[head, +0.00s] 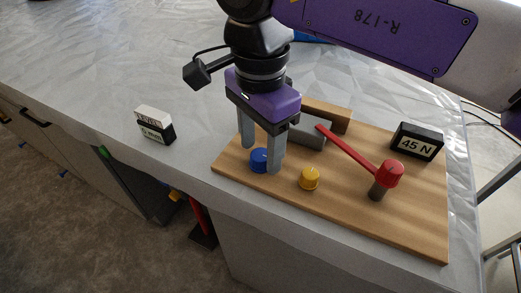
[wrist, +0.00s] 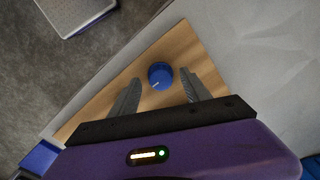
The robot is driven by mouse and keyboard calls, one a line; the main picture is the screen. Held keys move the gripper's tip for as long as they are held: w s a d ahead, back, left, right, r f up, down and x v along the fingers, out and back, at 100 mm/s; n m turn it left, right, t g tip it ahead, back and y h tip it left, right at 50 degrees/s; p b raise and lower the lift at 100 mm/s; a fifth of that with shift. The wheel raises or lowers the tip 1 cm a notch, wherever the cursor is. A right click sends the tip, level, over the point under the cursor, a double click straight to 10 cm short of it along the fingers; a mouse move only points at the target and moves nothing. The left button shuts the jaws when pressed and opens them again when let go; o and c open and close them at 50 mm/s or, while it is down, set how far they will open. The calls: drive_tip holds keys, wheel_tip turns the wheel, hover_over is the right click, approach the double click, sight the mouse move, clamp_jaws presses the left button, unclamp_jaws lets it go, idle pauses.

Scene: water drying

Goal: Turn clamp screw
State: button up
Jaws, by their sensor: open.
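A wooden board (head: 350,207) lies on the grey counter and carries a blue knob (head: 259,161), a yellow knob (head: 309,179) and a red-topped post with a red lever (head: 347,150). Which of these is the clamp screw I cannot tell for sure. My gripper (head: 261,158) points down over the board's left end, its fingers open on either side of the blue knob. In the wrist view the blue knob (wrist: 160,75) sits between and slightly beyond the two open fingertips (wrist: 160,82), apart from both. A white line marks its top.
A grey block and wooden piece (head: 326,114) stand behind the knobs, partly hidden by my gripper. A black "45 N" display (head: 417,142) stands at the board's right back. A small black-and-white labelled block (head: 155,125) stands on the counter to the left. The counter's front edge runs close to the board.

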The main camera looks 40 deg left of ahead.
drive_tip(key=shift+f, duration=0.65)
clamp_jaws()
drive_tip(key=shift+m, duration=0.3)
